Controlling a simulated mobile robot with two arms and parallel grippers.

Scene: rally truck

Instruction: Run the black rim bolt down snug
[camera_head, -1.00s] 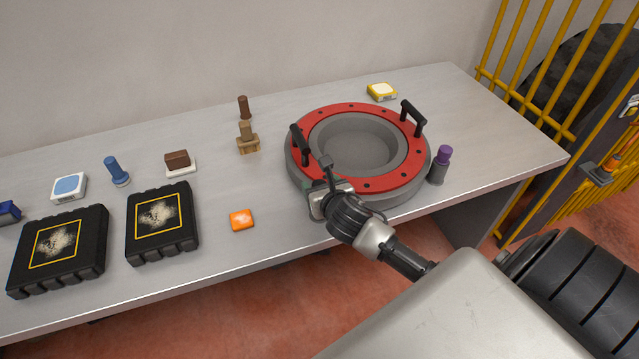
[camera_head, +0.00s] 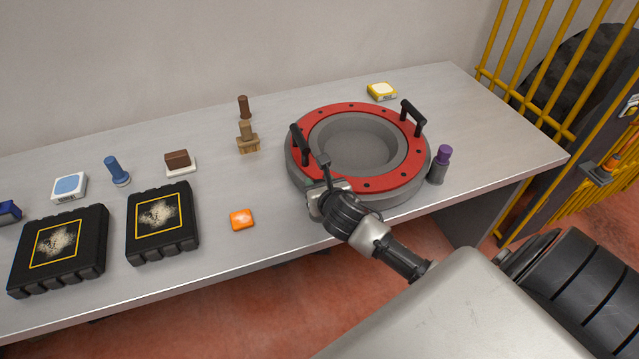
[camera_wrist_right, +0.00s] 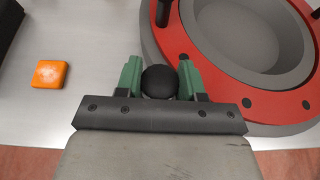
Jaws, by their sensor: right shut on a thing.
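My right gripper (camera_head: 324,188) is at the near-left edge of the red rim ring (camera_head: 379,112), which sits on a round grey drum (camera_head: 300,179). In the right wrist view the green-padded jaws (camera_wrist_right: 161,78) are shut on a black round-ended thing (camera_wrist_right: 160,82). Several small dark bolts or holes (camera_wrist_right: 247,103) dot the ring. I cannot tell which is the black rim bolt, or whether the held thing touches one. My left gripper is not in view.
Two black handles (camera_head: 413,118) stand up from the ring. A purple-topped cylinder (camera_head: 444,155) stands close at its right. An orange block (camera_head: 241,219) and two black cases (camera_head: 162,222) lie to the left on the grey table (camera_head: 275,267). A yellow rail fence (camera_head: 545,60) stands right.

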